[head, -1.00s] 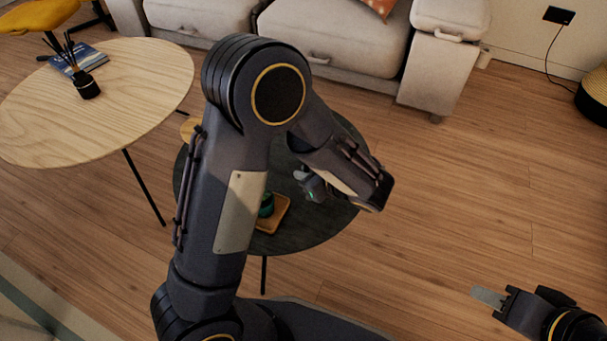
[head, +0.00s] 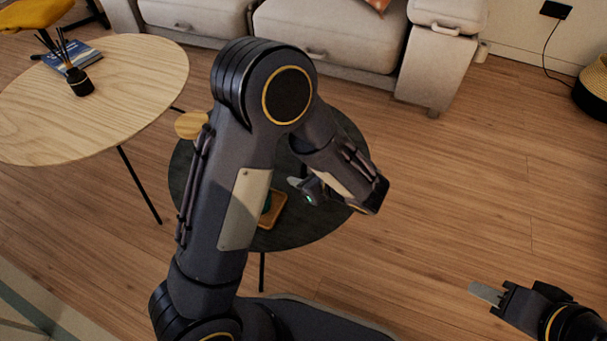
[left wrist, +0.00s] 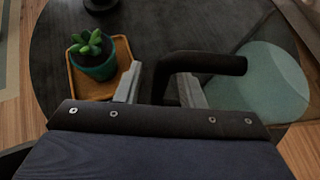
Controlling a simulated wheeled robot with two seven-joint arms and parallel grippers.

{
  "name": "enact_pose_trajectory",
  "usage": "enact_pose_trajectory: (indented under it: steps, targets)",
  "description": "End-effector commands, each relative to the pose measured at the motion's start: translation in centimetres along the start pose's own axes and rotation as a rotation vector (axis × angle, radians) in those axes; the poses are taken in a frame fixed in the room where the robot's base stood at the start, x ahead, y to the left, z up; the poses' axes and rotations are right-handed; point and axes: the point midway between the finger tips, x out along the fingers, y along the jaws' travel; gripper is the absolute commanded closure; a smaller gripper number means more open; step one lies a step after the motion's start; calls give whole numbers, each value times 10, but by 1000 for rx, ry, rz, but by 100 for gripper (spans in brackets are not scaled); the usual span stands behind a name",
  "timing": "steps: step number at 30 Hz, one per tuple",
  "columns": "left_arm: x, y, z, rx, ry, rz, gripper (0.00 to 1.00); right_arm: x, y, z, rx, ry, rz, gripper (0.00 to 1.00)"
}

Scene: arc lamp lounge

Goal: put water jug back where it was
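The water jug (left wrist: 275,88) shows in the left wrist view at the right as a clear, teal-tinted body with a black handle (left wrist: 215,64). It is over the dark round table (head: 300,232); whether its base touches the top cannot be told. My left gripper (left wrist: 162,88) has its fingers apart, with the handle's upright part between them, nearer the right finger. A gap shows at the left finger. In the head view my left gripper (head: 298,184) is over the dark table, and the jug is hidden there. My right gripper (head: 484,292) is off to the right, above the floor.
A green succulent in a teal pot (left wrist: 93,54) stands on a square wooden tray (left wrist: 120,48), close left of my left gripper. A pale wooden table (head: 120,85) holds a reed diffuser (head: 80,82) and book. A sofa (head: 340,40) stands behind.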

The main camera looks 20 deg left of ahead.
Motion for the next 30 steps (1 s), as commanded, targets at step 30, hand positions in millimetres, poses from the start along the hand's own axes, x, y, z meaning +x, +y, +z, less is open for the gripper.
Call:
enact_pose_trajectory:
  steps: [30]
  targets:
    - [-121, 1, 3, -5, 4, 3, 65, -34, -16, -17, 0, 0, 0, 64]
